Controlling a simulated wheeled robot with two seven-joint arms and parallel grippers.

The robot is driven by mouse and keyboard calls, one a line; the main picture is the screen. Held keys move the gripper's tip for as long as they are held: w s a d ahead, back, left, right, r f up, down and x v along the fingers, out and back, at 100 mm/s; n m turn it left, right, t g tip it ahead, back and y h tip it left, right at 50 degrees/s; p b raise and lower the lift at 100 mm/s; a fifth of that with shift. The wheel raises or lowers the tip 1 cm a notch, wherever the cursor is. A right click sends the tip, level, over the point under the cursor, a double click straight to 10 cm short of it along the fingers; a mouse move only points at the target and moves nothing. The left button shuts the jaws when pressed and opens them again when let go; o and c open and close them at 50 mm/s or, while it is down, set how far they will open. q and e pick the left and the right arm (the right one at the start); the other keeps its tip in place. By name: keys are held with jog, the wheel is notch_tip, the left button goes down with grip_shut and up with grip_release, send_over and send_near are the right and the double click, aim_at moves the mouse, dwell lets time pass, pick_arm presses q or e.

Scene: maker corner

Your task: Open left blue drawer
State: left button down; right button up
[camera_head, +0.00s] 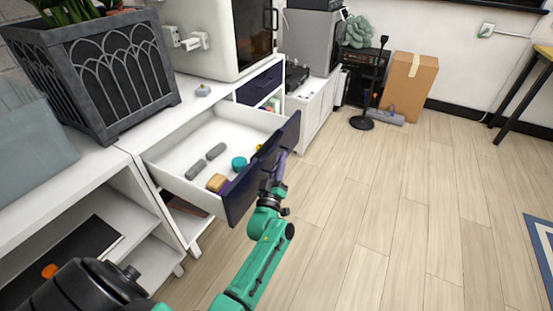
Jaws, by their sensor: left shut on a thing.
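The left blue drawer (240,188) is pulled out from the white cabinet, with its white inside showing. Its dark blue front faces to the right. Inside lie two grey blocks, a teal round piece (239,164), a tan block (217,183) and other small items partly hidden by the front. My left gripper (276,172) is at the outer face of the drawer front, shut on the drawer's handle. The handle itself is mostly hidden by the gripper. My right gripper is not in view.
A second blue drawer (260,85) farther back is shut. A dark planter (100,75) and a white machine (215,35) stand on the cabinet top. A black stand (362,121) and a cardboard box (409,85) are on the floor at the back.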

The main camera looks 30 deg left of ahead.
pick_arm(q)
jog(key=c, duration=1.2)
grip_release()
jog(key=shift+s, duration=0.1)
jog(key=v, duration=1.4)
jog(key=shift+s+f, duration=0.2)
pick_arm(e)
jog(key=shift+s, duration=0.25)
